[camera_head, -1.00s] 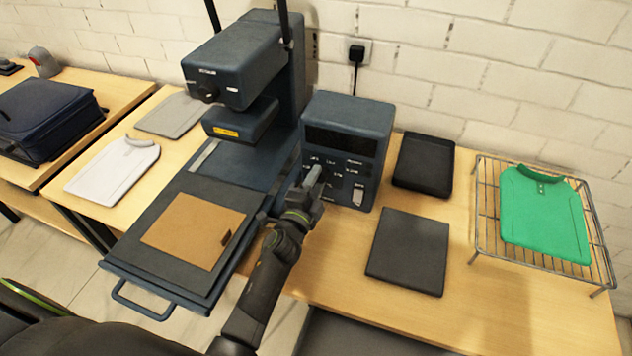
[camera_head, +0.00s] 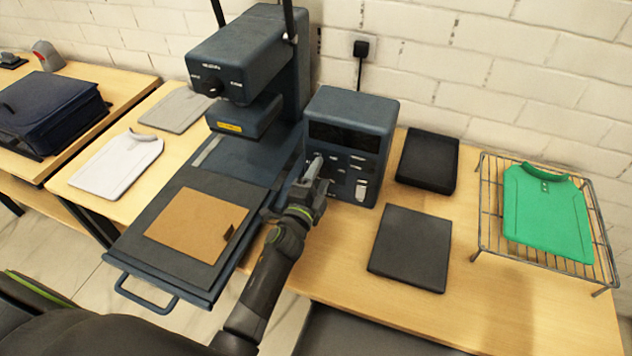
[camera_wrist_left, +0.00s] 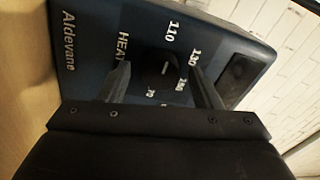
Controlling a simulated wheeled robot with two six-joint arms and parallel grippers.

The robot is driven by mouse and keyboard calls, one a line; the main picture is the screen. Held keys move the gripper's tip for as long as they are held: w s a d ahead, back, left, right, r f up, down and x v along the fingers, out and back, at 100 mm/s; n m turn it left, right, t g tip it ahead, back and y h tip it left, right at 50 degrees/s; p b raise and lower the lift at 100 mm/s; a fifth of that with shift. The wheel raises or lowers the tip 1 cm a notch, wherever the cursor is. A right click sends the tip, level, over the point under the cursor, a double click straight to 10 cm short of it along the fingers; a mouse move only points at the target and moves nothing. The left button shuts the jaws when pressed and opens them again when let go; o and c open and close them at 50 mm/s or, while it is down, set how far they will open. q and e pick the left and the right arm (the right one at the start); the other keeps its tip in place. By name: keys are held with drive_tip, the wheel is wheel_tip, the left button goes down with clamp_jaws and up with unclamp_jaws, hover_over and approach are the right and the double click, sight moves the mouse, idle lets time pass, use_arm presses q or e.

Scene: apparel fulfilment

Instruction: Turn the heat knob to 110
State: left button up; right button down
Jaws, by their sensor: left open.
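The dark blue control box (camera_head: 368,112) stands upright on the table, right of the heat press. My left gripper (camera_head: 313,172) is at its front face, on the lower left. In the left wrist view, the black heat knob (camera_wrist_left: 160,74) sits between the two open fingers (camera_wrist_left: 163,84), one on each side. I cannot tell whether they touch it. White numbers surround the knob, with 110 and 130 readable, and HEAT is printed beside it. A short pale mark shows on the knob, but its exact setting is unclear. In the head view my gripper hides the knob. My right gripper is not in view.
The heat press (camera_head: 250,55) stands left, its pulled-out tray (camera_head: 130,248) holding a brown sheet (camera_head: 187,229). Dark flat pads (camera_head: 411,247) lie right of the box. A wire rack (camera_head: 478,220) holds a green shirt (camera_head: 546,213). Bare table shows at front right.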

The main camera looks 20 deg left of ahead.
use_arm(q)
drive_tip(key=shift+s, duration=0.55)
drive_tip(key=s+a+f, duration=0.1)
drive_tip(key=s, duration=1.5)
drive_tip(key=shift+a+p, duration=0.15)
drive_tip(key=shift+p, duration=0.3)
drive_tip(key=shift+s+f, duration=0.15)
